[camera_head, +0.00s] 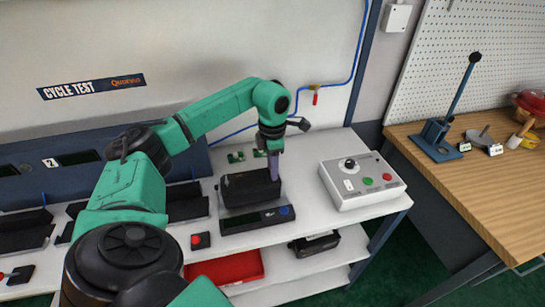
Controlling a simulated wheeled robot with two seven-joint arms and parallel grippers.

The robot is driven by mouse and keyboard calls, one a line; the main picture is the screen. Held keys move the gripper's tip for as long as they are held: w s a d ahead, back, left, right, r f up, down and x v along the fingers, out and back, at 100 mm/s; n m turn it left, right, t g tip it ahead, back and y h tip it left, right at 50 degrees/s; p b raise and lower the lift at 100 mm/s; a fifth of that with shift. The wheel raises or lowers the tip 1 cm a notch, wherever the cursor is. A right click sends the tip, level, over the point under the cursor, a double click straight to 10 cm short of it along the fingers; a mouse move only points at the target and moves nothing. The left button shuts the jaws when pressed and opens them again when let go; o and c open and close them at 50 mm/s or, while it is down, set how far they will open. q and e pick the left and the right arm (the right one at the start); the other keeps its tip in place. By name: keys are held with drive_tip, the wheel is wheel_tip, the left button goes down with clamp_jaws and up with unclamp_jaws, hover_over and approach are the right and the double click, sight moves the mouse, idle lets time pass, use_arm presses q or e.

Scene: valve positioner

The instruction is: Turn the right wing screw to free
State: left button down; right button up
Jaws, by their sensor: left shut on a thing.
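My left gripper (273,172) points down at the right end of a black box-shaped device (245,187) in the head view. Its narrow purple-grey fingers are shut on the right wing screw, which is too small and covered by the fingers to make out. Whether the screw has turned cannot be seen. The device sits in a dark stand (258,219) with a small display and a blue button on its front. My right gripper is not in view.
A grey control box (361,183) with a black knob and red and green buttons stands right of the device. Left of it are a small red-button box (201,240) and dark stands. A red tray (225,268) lies on the shelf below. A wooden bench (480,190) stands at right.

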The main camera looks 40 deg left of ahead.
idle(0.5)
use_arm(q)
drive_tip(key=shift+c, duration=2.4)
unclamp_jaws()
wheel_tip(320, 180, up, 8)
drive_tip(key=shift+r+b, duration=0.1)
drive_tip(key=shift+b, duration=0.45)
wheel_tip(320, 180, up, 6)
drive_tip(key=p, duration=0.2)
drive_tip(key=shift+r+p, duration=0.2)
drive_tip(key=shift+p, duration=0.1)
